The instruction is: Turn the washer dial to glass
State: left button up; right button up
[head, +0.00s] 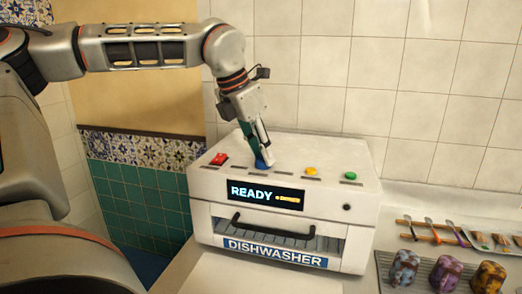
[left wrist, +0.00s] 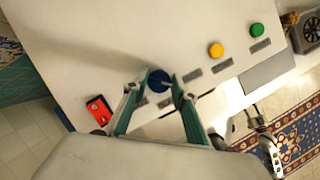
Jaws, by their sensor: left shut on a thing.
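The white dishwasher (head: 290,178) stands on a counter, with a lit display reading READY on its front. Its blue dial (head: 262,162) is on the top face, between a red switch and a yellow button. The dial also shows in the left wrist view (left wrist: 158,80), between the fingertips. My left gripper (head: 260,153) reaches down from above and is shut on the dial. Dark labels lie around the controls, but their words are too small to read. A grey jointed part of my right arm (left wrist: 274,157) shows at lower right in the wrist view; its jaw state is unclear.
The red switch (head: 219,159) is left of the dial; the yellow button (head: 311,171) and green button (head: 351,176) are right. A black handle (head: 285,230) crosses the front. Mugs (head: 405,268) and utensils (head: 447,230) lie on the right. A tiled wall stands behind.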

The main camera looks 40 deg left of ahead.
pick_arm(q)
jog(key=m+h+p, duration=0.1)
jog(key=m, duration=0.2)
jog(key=shift+a+r, duration=0.1)
jog(key=shift+r, duration=0.05)
jog(key=shift+m+g+h+p, duration=0.3)
jog(key=shift+m+h, duration=0.2)
jog(key=shift+m, duration=1.4)
jog(key=shift+w+a+m+g+h+p, duration=0.1)
jog(key=shift+m+g+h+p, duration=0.4)
jog(key=shift+m, duration=1)
pick_arm(e)
jog(key=shift+s+a+r, duration=0.15)
jog(key=shift+a+r, duration=0.05)
jog(key=shift+r, duration=0.25)
jog(key=shift+s+a+r, duration=0.15)
jog(key=shift+r, duration=0.25)
pick_arm(q)
jog(key=shift+g, duration=0.3)
pick_arm(e)
jog(key=shift+w+r, duration=0.1)
pick_arm(q)
jog(key=o, duration=1.1)
pick_arm(e)
jog(key=shift+r, duration=0.1)
